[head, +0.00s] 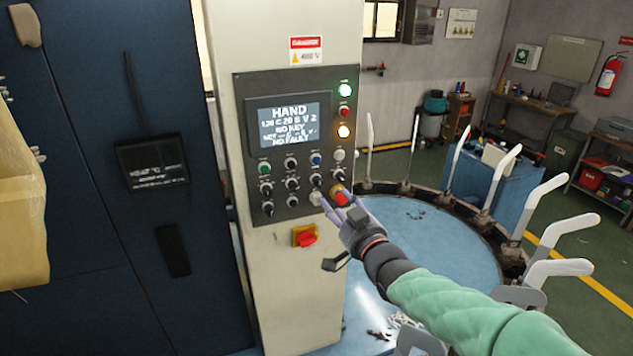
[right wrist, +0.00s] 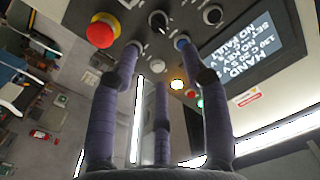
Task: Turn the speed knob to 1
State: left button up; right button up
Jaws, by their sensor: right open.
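The grey control panel (head: 242,130) carries several small black selector knobs in rows under its screen. Black knobs show in the middle row, such as one knob (head: 316,180), and in the lower row, such as another knob (head: 267,208). Their labels are too small to read, so I cannot tell which is the speed knob. My right gripper (head: 328,199) is open at the panel's lower right, close to the red stop button (head: 341,197). In the right wrist view, a black knob (right wrist: 158,21) with a white mark lies just beyond and between the spread fingertips. My left gripper is out of view.
The screen (head: 289,125) reads HAND and NO FAULT. A red-and-yellow switch (head: 304,236) is below the panel. A round blue table (head: 430,235) ringed by white upright forms stands to the right. A dark blue cabinet (head: 90,240) is at left.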

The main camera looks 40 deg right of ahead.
aim_at(321, 184)
jog(key=p+x, duration=0.1)
jog(key=x, duration=0.9)
jog(key=shift+s, duration=0.1)
